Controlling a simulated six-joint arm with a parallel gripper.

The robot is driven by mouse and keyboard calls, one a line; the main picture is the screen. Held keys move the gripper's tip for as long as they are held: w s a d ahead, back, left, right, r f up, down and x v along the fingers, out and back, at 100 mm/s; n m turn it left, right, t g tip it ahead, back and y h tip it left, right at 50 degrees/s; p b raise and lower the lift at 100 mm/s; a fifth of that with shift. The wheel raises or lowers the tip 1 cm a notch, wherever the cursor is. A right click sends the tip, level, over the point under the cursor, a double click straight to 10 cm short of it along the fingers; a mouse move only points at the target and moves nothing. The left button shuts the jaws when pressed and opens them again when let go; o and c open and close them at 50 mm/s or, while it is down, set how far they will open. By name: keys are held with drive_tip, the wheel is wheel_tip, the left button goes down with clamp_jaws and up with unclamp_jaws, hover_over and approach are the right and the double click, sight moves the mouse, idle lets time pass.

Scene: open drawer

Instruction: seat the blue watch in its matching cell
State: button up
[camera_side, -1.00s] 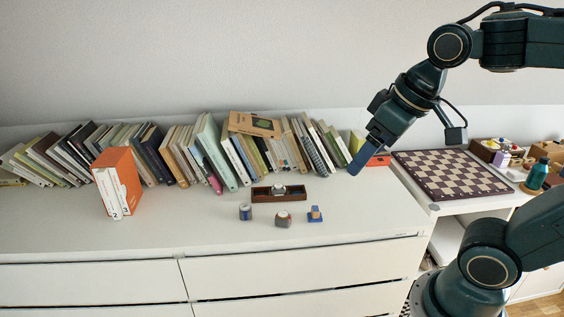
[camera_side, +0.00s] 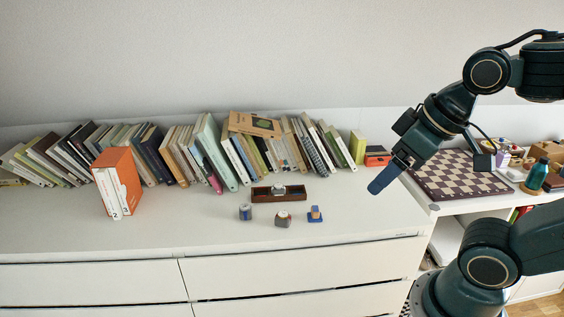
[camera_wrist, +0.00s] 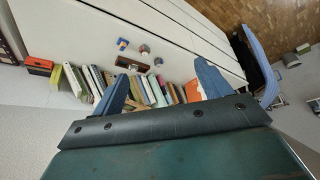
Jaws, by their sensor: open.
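A dark brown box (camera_side: 262,196) lies on the white dresser top, with one small grey item (camera_side: 279,190) in it. Three small items stand in front of it: a blue and grey one (camera_side: 245,212), a grey one with red (camera_side: 283,218), and a blue one with orange (camera_side: 315,214). They are too small to tell which is the blue watch. In the wrist view the box (camera_wrist: 124,62) and the blue-orange item (camera_wrist: 122,44) show beyond the fingers. My gripper (camera_side: 383,184) is open and empty, in the air right of them; its two fingers (camera_wrist: 163,86) are spread apart.
A row of leaning books (camera_side: 205,150) lines the wall behind the box. An orange file box (camera_side: 125,178) stands at the left. A chessboard (camera_side: 460,176) and a green bottle (camera_side: 537,174) are at the right. The dresser top between the items and my gripper is clear.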

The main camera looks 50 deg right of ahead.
drive_tip(key=w+r+n+g, duration=0.1)
drive_tip(key=w+r+n, duration=0.35)
drive_tip(key=w, duration=0.75)
drive_tip(key=n+g, duration=0.5)
drive_tip(key=n, duration=0.8)
hover_over(245, 206)
wheel_tip(245, 206, down, 22)
drive_tip(key=f, duration=0.8)
drive_tip(key=shift+s+a+f, duration=0.1)
drive_tip(key=shift+a+f, duration=0.1)
drive_tip(key=shift+a, duration=0.1)
drive_tip(key=shift+f, duration=0.2)
drive_tip(key=shift+d+f, duration=0.2)
drive_tip(key=shift+f, duration=2.4)
